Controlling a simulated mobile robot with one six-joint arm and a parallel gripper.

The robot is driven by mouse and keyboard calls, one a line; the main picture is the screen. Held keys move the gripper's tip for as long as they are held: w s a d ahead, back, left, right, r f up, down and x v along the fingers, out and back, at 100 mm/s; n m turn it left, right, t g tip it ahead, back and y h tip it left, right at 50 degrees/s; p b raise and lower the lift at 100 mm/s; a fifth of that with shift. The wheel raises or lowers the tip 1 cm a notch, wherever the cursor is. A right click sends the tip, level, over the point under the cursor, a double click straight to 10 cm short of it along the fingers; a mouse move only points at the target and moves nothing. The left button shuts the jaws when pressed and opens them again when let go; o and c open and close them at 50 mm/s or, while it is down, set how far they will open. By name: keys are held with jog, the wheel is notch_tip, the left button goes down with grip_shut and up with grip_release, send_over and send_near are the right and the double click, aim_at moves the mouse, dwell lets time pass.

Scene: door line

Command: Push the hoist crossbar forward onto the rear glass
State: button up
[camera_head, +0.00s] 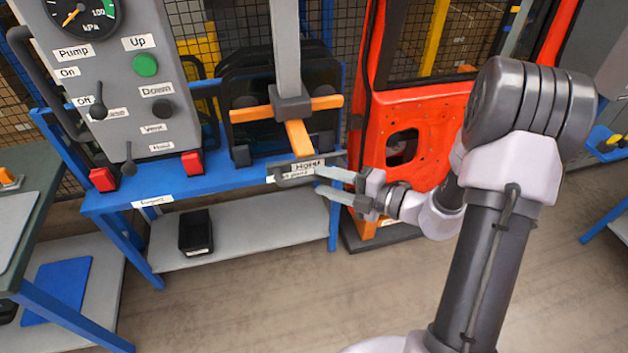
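The hoist crossbar (252,112) is orange and hangs from a grey vertical post (286,45) through a dark block. The dark glass panes (282,76) stand upright in the blue rack behind the crossbar. I cannot tell whether the crossbar touches them. My gripper (319,182) is just right of the handle, its fingers apart with nothing seen between them. I cannot tell whether a fingertip touches the handle.
A grey control panel (125,95) with gauge, buttons and levers stands left on the blue bench (180,194). Two red blocks sit before it. A black bin (196,232) is on the lower shelf. An orange-red door (428,125) stands close behind my gripper. The floor in front is clear.

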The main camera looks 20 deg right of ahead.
aim_at(320, 179)
jog(key=shift+x, duration=1.8)
grip_shut()
